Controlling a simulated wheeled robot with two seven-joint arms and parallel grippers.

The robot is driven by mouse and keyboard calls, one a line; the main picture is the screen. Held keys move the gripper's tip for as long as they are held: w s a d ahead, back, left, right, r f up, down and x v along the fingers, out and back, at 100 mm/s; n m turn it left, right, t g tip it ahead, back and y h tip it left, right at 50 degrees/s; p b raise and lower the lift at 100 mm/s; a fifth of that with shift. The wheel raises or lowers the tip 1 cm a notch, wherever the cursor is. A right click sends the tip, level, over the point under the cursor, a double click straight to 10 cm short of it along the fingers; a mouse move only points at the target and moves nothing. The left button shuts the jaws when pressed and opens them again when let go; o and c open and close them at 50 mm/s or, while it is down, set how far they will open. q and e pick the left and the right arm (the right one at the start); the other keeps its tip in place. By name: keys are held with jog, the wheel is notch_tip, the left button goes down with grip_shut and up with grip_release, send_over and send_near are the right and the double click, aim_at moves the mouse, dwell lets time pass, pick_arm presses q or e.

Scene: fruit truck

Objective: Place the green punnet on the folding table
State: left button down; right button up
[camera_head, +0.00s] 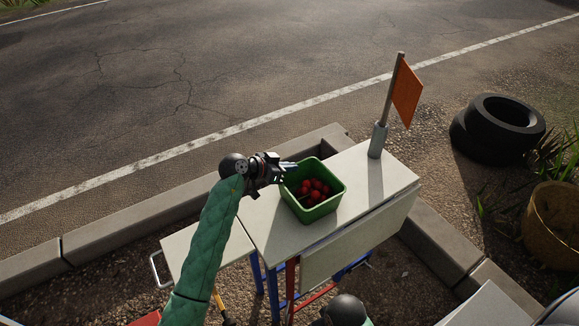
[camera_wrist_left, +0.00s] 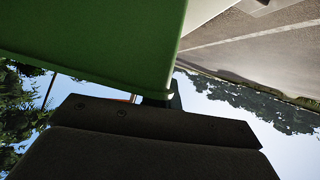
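The green punnet (camera_head: 323,208) holds several red berries and is upright over the pale top of the folding table (camera_head: 374,206). I cannot tell whether its base rests on the top or hovers just above it. My left gripper (camera_head: 289,166) is at the punnet's far left corner, its fingertips at the rim. In the left wrist view the punnet's green wall (camera_wrist_left: 95,40) fills the upper left, very close to the gripper, with a dark finger part (camera_wrist_left: 175,95) by its lower edge. Whether the fingers are closed on it is unclear.
An orange flag (camera_head: 406,92) on a pole stands in a grey holder (camera_head: 377,140) at the table's far side. A lower pale panel (camera_head: 200,254) lies left. A stone kerb (camera_head: 130,223), a tyre (camera_head: 498,127) and a yellowish pot (camera_head: 553,220) are around.

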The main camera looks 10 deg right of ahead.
jog(key=shift+d+r, duration=0.1)
jog(key=shift+r, duration=0.15)
jog(key=shift+w+f, duration=0.1)
jog(key=shift+f, duration=0.1)
pick_arm(q)
jog(key=c, duration=1.8)
grip_release()
jog(key=shift+f, duration=0.1)
jog(key=shift+c, duration=0.2)
jog(key=shift+o, duration=0.8)
pick_arm(e)
jog(key=shift+a+f, duration=0.1)
jog(key=shift+a, duration=0.25)
